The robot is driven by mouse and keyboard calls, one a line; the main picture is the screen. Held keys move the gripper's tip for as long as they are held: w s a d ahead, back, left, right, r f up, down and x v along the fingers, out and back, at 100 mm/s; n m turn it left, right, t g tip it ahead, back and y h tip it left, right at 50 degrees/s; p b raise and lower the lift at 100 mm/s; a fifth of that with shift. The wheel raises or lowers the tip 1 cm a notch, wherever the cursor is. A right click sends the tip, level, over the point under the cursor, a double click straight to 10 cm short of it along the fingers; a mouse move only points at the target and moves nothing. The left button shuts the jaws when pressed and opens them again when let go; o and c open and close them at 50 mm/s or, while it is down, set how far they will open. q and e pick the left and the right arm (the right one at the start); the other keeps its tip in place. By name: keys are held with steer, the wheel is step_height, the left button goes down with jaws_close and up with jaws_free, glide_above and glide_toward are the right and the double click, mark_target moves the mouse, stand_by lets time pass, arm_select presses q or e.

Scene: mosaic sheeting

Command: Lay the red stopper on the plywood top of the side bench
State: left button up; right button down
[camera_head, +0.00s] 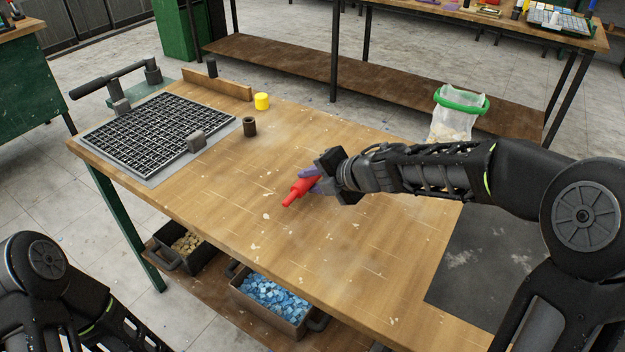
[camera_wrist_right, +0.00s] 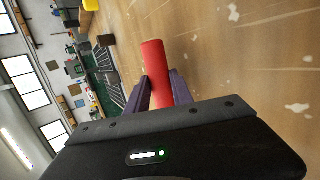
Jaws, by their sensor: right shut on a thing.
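The red stopper (camera_head: 297,192) is a red cylinder with a narrower end pointing to the lower left in the head view. My right gripper (camera_head: 314,179) is shut on it above the middle of the wooden workbench; the height is hard to tell. In the right wrist view the stopper (camera_wrist_right: 154,66) stands out between the two purple fingers (camera_wrist_right: 160,92). A bench with a wood top (camera_head: 18,30) and green side shows at the upper left, mostly cut off by the frame; I cannot tell if it is the side bench. My left gripper is out of view; only my left arm shows.
A green-rimmed bag (camera_head: 455,118) hangs at the far side. Another bench (camera_head: 585,38) stands behind.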

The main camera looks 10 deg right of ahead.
steer(key=shift+f+b, duration=0.35)
steer(key=shift+f, duration=0.15)
steer(key=c, duration=1.1)
jaws_free()
steer(key=shift+o, duration=0.3)
steer(key=shift+f, duration=0.1)
steer(key=shift+s+f, duration=0.1)
steer(key=shift+f, duration=0.05)
steer(key=p+v, duration=0.1)
steer(key=v, duration=0.2)
steer(key=p+v, duration=0.2)
steer(key=v, duration=0.2)
steer(key=shift+r, duration=0.5)
steer(key=shift+s+d+r, duration=0.1)
steer(key=shift+s, duration=0.1)
